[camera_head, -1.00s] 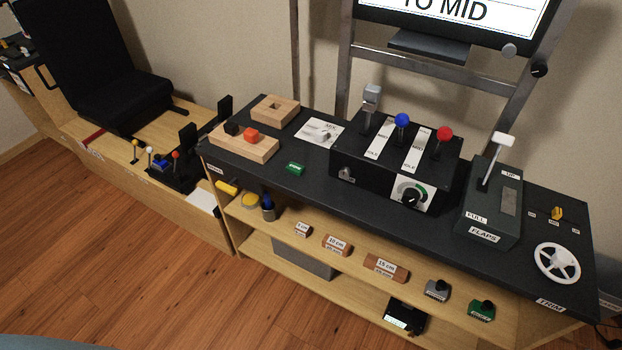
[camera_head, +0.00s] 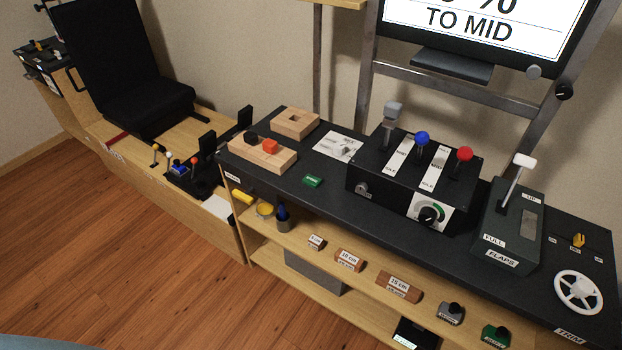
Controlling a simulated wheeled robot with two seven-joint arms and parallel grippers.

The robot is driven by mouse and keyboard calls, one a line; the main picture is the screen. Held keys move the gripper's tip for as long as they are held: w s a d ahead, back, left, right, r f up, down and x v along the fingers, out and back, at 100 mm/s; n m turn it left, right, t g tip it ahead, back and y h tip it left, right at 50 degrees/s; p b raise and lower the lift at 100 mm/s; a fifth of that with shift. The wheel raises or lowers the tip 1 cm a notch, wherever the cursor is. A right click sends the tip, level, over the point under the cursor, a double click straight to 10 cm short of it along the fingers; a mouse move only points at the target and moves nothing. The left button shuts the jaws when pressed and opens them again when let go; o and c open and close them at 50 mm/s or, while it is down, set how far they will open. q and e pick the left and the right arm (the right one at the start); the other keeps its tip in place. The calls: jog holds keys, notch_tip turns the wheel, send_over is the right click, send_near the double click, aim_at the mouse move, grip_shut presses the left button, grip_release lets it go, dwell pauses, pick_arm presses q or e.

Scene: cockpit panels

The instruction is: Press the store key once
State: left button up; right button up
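No key with a readable "store" label shows in the head view. A small green block (camera_head: 313,181) with a pale label, too small to read, lies on the black desk top (camera_head: 290,200). A black device (camera_head: 412,334) with a pale strip sits on the lower shelf, cut off by the bottom edge; its keys cannot be made out. Neither of my grippers is in view.
A lever box (camera_head: 405,190) with blue and red knobs, a flaps lever unit (camera_head: 511,225) and a white trim wheel (camera_head: 579,290) stand on the desk. Labelled blocks sit on the shelf (camera_head: 325,262) below. A black seat (camera_head: 125,70) is at left. Wooden floor (camera_head: 130,280) is clear.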

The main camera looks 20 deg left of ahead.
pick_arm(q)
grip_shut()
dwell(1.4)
